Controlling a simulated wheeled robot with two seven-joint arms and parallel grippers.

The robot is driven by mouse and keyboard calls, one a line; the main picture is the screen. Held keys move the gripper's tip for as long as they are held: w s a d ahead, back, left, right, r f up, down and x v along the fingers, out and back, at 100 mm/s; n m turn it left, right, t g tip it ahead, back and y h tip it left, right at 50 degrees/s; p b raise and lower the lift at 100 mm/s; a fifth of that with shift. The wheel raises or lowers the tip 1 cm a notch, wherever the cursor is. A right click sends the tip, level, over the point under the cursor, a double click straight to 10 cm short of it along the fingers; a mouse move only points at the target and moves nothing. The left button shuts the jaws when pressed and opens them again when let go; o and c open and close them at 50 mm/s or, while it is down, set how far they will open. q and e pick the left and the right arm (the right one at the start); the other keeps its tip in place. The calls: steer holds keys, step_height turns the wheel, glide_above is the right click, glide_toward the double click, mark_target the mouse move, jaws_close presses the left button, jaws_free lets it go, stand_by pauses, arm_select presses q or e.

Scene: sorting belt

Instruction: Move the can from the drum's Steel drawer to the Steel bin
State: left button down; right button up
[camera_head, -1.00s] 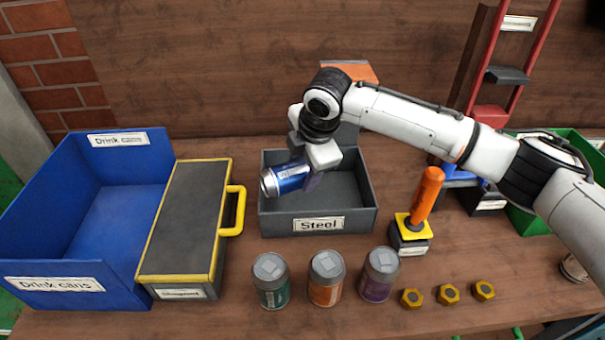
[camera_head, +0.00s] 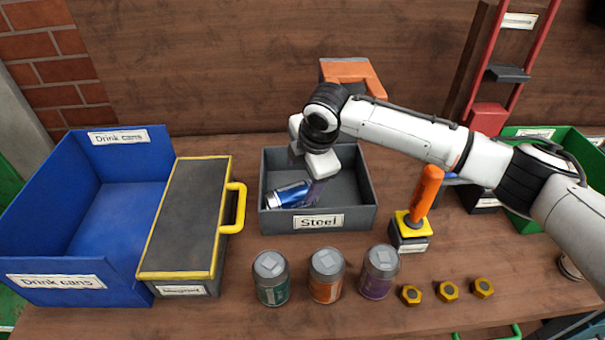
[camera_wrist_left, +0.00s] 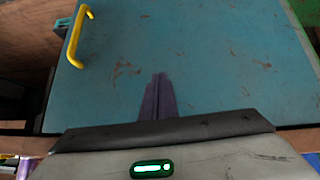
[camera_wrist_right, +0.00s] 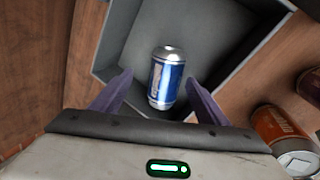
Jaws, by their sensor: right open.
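The blue and silver can (camera_head: 288,195) lies tilted inside the grey Steel bin (camera_head: 278,223), near its left front. It also shows in the right wrist view (camera_wrist_right: 167,78), with the bin's floor and walls around it. My right gripper (camera_head: 307,172) is over the bin, close above the can. Its fingers (camera_wrist_right: 159,80) are spread on either side of the can with gaps. My left gripper (camera_wrist_left: 158,92) shows only in the left wrist view, its fingers together and empty before a blue-green panel. I cannot make out the drum's Steel drawer.
A blue Drink cans bin (camera_head: 55,283) and a yellow-edged grey case (camera_head: 185,215) stand left. Green (camera_head: 271,280), orange (camera_head: 326,277) and purple (camera_head: 379,273) canisters stand in front. An orange-handled lever (camera_head: 425,195) and yellow nuts (camera_head: 447,291) are right.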

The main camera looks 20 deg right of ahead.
steer(key=shift+r, duration=0.25)
steer(key=v, duration=1.2)
steer(key=shift+r, duration=0.2)
